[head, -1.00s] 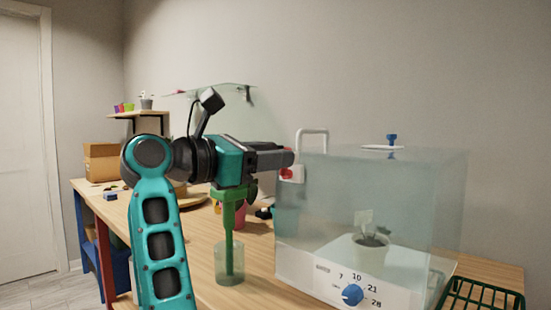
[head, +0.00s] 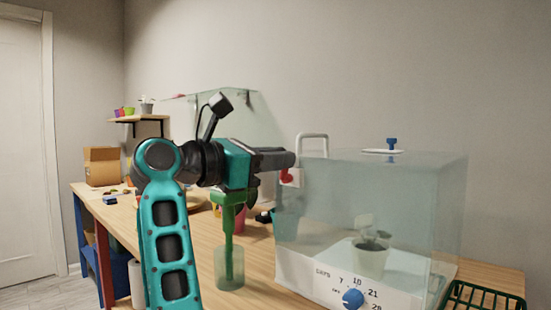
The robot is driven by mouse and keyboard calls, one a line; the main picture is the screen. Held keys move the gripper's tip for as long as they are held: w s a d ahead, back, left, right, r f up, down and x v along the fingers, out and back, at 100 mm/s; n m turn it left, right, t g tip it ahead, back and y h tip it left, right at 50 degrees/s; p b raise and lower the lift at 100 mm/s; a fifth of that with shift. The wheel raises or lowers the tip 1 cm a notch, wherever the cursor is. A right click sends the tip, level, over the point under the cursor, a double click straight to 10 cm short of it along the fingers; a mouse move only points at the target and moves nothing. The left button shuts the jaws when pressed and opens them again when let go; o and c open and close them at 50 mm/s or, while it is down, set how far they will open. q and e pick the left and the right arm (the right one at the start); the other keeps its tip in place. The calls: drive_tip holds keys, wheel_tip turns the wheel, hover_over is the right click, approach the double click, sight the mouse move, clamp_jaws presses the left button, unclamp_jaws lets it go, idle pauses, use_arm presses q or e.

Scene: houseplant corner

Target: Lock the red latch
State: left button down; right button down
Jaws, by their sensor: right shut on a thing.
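The red latch (head: 286,176) sits on a white plate (head: 297,178) at the upper left edge of the clear plant case (head: 370,200). My right gripper (head: 288,160) reaches in from the left, its dark fingers at the latch. It is shut on the latch, whose lower red part shows below the fingertips. The rest of the latch is hidden by the fingers. My left gripper is not in view.
The case has a pale handle (head: 312,135), a blue top knob (head: 392,143) and a blue dial (head: 352,298). A potted plant (head: 369,260) stands inside. A green tool (head: 229,230) stands in a clear cup (head: 229,275) below my gripper. A green basket (head: 485,296) is at right.

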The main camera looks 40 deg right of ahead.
drive_tip(key=n+p, duration=0.1)
drive_tip(key=w+n, duration=0.1)
drive_tip(key=n, duration=0.1)
drive_tip(key=shift+h+p, duration=0.3)
drive_tip(key=shift+p, duration=0.1)
drive_tip(key=c, duration=1.1)
unclamp_jaws()
drive_tip(key=a, duration=0.4)
drive_tip(key=w+a+p, duration=0.1)
drive_tip(key=a, duration=0.8)
drive_tip(key=shift+w+f, duration=0.25)
drive_tip(key=shift+f, duration=0.05)
